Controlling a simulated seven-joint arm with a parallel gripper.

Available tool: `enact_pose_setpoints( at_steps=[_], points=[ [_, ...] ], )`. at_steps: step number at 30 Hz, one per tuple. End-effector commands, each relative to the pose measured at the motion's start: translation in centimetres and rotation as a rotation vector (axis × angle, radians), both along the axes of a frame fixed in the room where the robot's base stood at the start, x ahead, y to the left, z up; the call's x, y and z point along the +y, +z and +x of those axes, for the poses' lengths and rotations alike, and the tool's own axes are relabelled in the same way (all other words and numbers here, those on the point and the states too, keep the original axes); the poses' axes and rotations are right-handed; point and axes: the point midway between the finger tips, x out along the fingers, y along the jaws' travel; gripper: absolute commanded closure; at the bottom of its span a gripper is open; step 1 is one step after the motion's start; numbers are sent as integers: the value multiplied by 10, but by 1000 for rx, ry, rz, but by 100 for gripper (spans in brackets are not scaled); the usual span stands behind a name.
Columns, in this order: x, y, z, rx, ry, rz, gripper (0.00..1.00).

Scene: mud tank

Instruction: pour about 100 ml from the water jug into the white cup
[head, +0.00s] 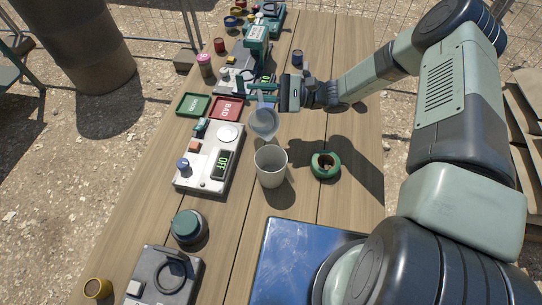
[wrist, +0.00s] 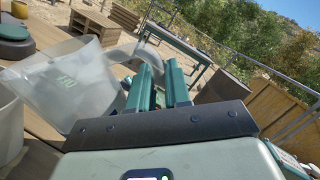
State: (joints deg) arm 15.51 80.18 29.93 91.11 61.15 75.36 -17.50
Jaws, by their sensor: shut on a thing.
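The water jug (head: 264,122) is a clear, greyish vessel, held above the table just behind the white cup and tilted. In the wrist view the jug (wrist: 72,88) fills the left side, with faint marks on its wall and a curved handle. My gripper (head: 264,97) is shut on the jug's handle; its green fingers (wrist: 163,85) show beside the handle. The white cup (head: 271,168) stands upright on the table, below and in front of the jug. Part of a pale vessel, likely the cup (wrist: 8,128), shows at the left edge. I cannot make out a water level or stream.
A green ring-shaped object (head: 325,165) stands right of the cup. A white device reading OFF (head: 209,158) lies to its left. Red (head: 227,108) and green (head: 193,104) trays lie behind that. A blue panel (head: 300,262) is in front. The right rear tabletop is clear.

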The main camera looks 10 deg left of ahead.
Motion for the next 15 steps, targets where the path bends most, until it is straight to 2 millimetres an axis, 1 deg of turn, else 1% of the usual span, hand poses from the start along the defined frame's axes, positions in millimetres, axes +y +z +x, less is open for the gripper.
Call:
enact_pose_setpoints(
  at_steps=[4,8,14,15],
  points=[
    [1,-2,1,12,0,-4,100],
    [2,-9,4,63,0,-26,100],
    [9,6,21,201,1,-87,100],
    [11,3,25,240,1,-103,100]
  ],
)
